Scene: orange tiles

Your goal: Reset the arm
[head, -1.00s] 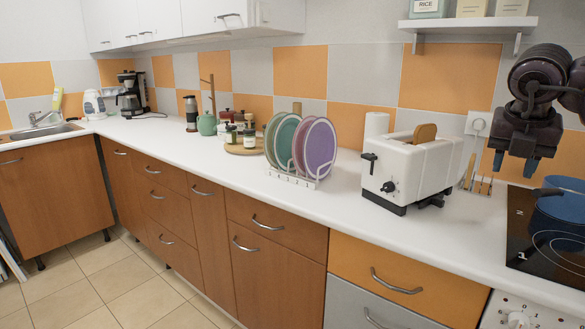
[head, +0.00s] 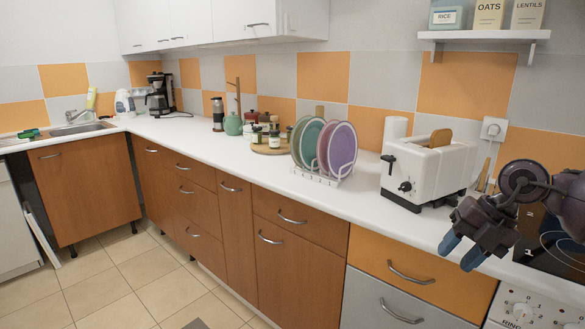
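My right gripper (head: 459,254) is in the head view at the lower right. It is dark with two blue fingertips, which are apart with nothing between them. It hangs in front of the counter edge, near the stove and below the toaster. My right arm comes in from the right edge. My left gripper is not in view.
A white toaster (head: 428,168) with bread stands on the white counter (head: 215,160). Left of it are a rack of plates (head: 342,147) and a tray of jars. The stove (head: 538,240) is at the right. A shelf (head: 484,35) hangs above. The tiled floor (head: 130,275) is clear.

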